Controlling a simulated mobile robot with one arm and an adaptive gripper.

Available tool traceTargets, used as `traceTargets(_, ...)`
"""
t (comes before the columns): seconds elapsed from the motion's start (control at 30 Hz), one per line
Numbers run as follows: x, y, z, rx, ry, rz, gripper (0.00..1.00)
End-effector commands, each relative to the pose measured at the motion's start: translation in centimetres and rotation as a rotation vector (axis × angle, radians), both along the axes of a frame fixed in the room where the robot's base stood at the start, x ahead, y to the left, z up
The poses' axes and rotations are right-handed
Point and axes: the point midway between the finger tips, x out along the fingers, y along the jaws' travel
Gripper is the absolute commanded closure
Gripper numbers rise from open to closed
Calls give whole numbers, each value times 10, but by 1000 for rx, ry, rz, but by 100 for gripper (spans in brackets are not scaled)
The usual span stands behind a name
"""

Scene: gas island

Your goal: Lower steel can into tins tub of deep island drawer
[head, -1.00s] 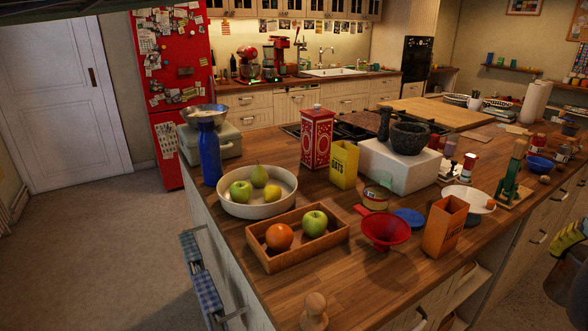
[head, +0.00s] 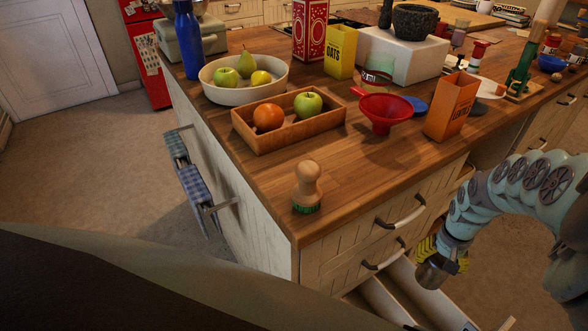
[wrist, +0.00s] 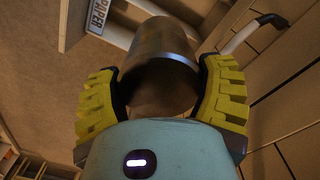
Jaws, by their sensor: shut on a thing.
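My gripper (head: 442,256), with yellow ribbed fingers, is at the lower right of the head view. It is shut on the steel can (head: 432,275), a plain metal cylinder, above the open deep drawer (head: 405,285) at the island's front. In the wrist view the can (wrist: 165,40) sits between the two yellow fingers (wrist: 160,92), its far end pointing away from the palm. A white-walled part of the drawer (wrist: 70,25) with a label reading PAPER shows at the upper left there. I cannot make out a tins tub in either view.
The closed upper drawer fronts (head: 390,215) with dark-ended handles stand beside the can. A fruit crate (head: 290,125) and red funnel (head: 385,112) lie farther back. Open floor lies left of the island.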

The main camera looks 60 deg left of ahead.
Motion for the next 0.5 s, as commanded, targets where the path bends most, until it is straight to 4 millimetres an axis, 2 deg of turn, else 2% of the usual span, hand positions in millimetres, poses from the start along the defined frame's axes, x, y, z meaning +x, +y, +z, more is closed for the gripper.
traceTargets(0.03, -12, 4, -16, 1, 9, 31, 63)
traceTargets(0.2, -32, 10, -36, 13, 12, 87, 63)
traceTargets(0.5, -37, 12, -53, 18, 12, 101, 63)
